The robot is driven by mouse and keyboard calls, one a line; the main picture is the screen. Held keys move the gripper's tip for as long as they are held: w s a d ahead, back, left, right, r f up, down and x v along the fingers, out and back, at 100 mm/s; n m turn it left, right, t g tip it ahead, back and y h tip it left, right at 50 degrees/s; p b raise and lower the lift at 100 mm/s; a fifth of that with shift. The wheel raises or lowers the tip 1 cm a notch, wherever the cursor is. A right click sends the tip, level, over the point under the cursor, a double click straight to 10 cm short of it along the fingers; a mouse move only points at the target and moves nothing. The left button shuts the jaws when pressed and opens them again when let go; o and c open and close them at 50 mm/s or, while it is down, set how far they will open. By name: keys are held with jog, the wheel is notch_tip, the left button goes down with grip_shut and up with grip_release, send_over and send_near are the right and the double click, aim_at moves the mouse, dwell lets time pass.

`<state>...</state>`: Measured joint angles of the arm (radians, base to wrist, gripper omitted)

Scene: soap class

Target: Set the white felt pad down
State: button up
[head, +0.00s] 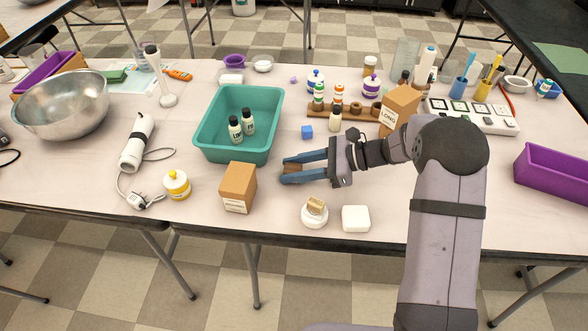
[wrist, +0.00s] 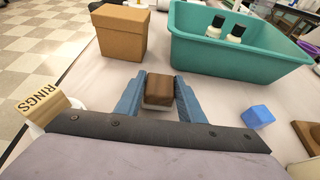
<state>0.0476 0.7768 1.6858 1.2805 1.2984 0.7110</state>
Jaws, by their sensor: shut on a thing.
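In the head view only a brown bit of the block (head: 291,168) shows between the fingers. I cannot tell whether its underside touches the table. A plain white block (head: 356,219) lies near the front edge.
A cardboard box (head: 238,188) stands just left of my fingers. A blue cube (head: 307,132) lies beyond them. A wooden block labelled RINGS (wrist: 40,104) sits on a white round piece (head: 314,219) near the front edge.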

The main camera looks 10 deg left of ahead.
jog(key=shift+f, duration=0.3)
jog(key=o, duration=1)
jog(key=shift+o, duration=0.2)
jog(key=shift+r, duration=0.1)
jog(key=shift+r, duration=0.1)
jog(key=v, duration=1.2)
